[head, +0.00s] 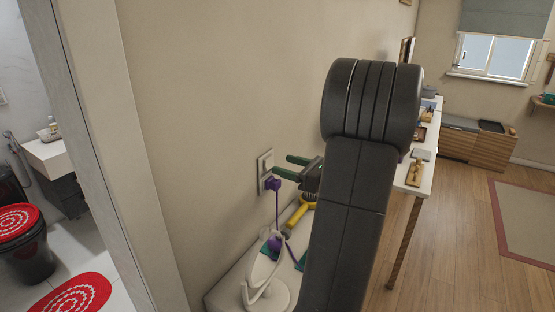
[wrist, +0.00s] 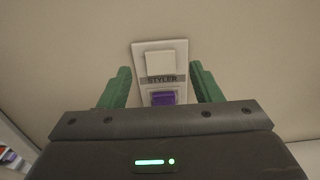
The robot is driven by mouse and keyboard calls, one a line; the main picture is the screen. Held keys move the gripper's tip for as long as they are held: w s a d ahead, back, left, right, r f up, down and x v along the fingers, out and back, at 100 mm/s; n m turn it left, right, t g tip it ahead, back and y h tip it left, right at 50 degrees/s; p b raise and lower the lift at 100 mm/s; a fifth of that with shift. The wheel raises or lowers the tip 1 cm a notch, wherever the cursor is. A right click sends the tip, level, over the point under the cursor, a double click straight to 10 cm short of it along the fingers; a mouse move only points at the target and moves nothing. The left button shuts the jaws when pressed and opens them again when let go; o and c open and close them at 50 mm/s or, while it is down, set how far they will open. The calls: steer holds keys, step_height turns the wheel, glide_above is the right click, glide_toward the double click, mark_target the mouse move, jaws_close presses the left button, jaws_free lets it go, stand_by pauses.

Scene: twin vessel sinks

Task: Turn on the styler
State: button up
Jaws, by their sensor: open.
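A white wall plate (head: 264,163) is on the beige wall in the head view. In the wrist view the plate (wrist: 181,48) has a white rocker switch (wrist: 160,61) at the top, a "STYLER" label (wrist: 161,79) below it and a purple plug (wrist: 162,98) at the bottom. In the head view the purple plug (head: 272,184) has a purple cord running down to a purple item (head: 275,243), partly hidden behind a white mirror. My gripper (head: 282,166) is open and empty, its green fingers pointing at the plate, apart from it. In the wrist view the fingers flank the plate.
The white round mirror (head: 247,292) on a stand and a yellow-handled item (head: 296,219) are on the surface below the plate. A white table (head: 425,178) with small items stands behind my arm. Wooden floor (head: 450,245) is clear at right.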

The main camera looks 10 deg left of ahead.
mark_target(270, 161)
steer(key=shift+p+x, duration=0.3)
steer(key=shift+x, duration=1.65)
steer(key=c, duration=1)
steer(key=shift+f+y+b, duration=0.5)
steer(key=shift+b, duration=0.65)
steer(key=shift+d+f+t+y+b, duration=0.1)
steer(key=shift+t+y+b, duration=0.3)
steer(key=shift+y+b, duration=0.35)
steer(key=shift+b, duration=0.4)
steer(key=shift+r, duration=0.2)
